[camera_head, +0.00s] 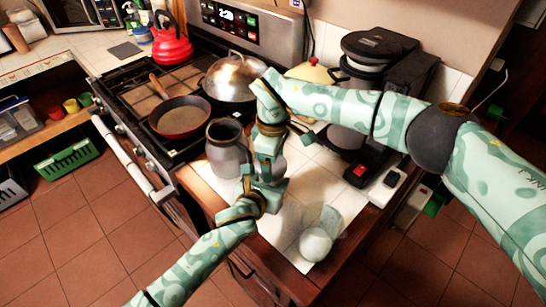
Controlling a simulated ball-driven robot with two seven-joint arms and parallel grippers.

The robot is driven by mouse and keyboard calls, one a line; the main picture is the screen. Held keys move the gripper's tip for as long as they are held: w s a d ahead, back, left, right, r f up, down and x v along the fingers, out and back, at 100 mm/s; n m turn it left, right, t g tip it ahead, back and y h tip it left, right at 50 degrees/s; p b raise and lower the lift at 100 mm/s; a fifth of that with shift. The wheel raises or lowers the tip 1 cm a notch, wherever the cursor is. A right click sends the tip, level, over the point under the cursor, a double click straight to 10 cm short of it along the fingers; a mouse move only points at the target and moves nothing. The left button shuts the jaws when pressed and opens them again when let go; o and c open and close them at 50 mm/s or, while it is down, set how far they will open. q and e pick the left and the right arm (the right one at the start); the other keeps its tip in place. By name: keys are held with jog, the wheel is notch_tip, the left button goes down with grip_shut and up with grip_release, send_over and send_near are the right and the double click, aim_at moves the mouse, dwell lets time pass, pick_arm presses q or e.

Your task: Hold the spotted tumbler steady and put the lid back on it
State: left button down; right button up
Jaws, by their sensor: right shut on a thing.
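A grey jar-like vessel (228,150) with a brown rim and an open, dark mouth stands upright at the counter's left edge. It may be the spotted tumbler, but I cannot make out spots. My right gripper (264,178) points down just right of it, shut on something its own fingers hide. A greyish rounded form shows partly behind that gripper; I cannot tell what it is. My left gripper (252,203) comes up from below, close to the right one; its fingers are too hidden to read. I cannot pick out the lid.
A pale rounded object (317,242) rests on the white tiled counter (285,232) near its front. A black coffee machine (368,95) stands at the back right. The stove at left holds a frying pan (180,117), a steel-lidded pot (234,77) and a red kettle (171,46).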

pick_arm(q)
jog(key=shift+f, duration=0.1)
pick_arm(e)
jog(key=m, duration=0.5)
jog(key=shift+s+a+m, duration=0.15)
jog(key=shift+a+m, duration=0.1)
jog(key=shift+m, duration=0.15)
jog(key=m, duration=0.2)
jog(key=shift+m, duration=0.3)
jog(key=shift+r, duration=0.1)
jog(key=o, duration=1)
jog(key=shift+d, duration=0.1)
jog(key=shift+c, duration=0.2)
jog(key=shift+r, duration=2.2)
jog(key=shift+c, duration=0.3)
